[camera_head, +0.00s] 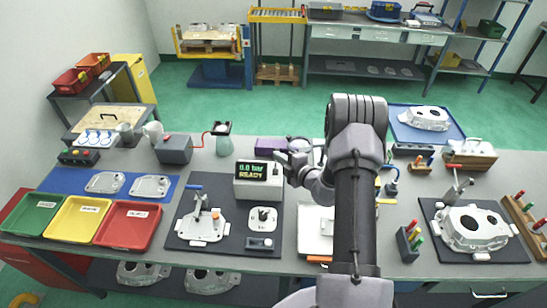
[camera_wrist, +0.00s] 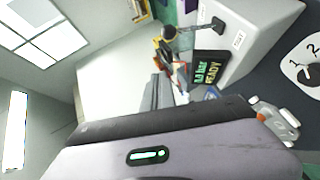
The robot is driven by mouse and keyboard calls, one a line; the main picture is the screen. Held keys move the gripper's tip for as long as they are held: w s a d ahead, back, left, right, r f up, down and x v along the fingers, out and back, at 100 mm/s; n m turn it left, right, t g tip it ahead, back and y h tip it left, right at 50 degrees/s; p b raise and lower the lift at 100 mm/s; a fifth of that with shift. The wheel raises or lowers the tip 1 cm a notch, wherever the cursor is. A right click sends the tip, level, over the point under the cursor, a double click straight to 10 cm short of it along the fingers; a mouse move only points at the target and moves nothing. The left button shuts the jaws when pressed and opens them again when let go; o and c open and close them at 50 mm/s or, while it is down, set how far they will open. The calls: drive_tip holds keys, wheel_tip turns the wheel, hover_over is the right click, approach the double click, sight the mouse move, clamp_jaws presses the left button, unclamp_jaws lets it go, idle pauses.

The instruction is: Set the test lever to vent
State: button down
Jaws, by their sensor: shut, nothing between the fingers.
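The grey tester box (camera_head: 258,188) stands on the bench left of my arm; its display (camera_head: 262,171) reads 0.0 bar READY. In the wrist view the box (camera_wrist: 245,35) appears turned on its side, with its display (camera_wrist: 208,72) readable. A dark lever-like handle (camera_wrist: 214,25) shows on the box there, near a small label (camera_wrist: 238,39) too blurred to read. I cannot tell the lever's setting. My gripper (camera_head: 284,160) is shut and empty, close to the box's upper right; contact cannot be told. It partly hides that side in the head view.
A clamp fixture with a casting (camera_head: 202,224) and a small round-hub plate (camera_head: 263,217) lie on a dark mat in front of the box. A purple box (camera_head: 270,145) stands behind it. Green, yellow and red trays (camera_head: 128,225) are at left.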

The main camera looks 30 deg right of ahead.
drive_tip(key=s+d+r, duration=0.2)
drive_tip(key=s, duration=0.3)
drive_tip(key=shift+s+r, duration=0.2)
drive_tip(key=shift+s, duration=0.1)
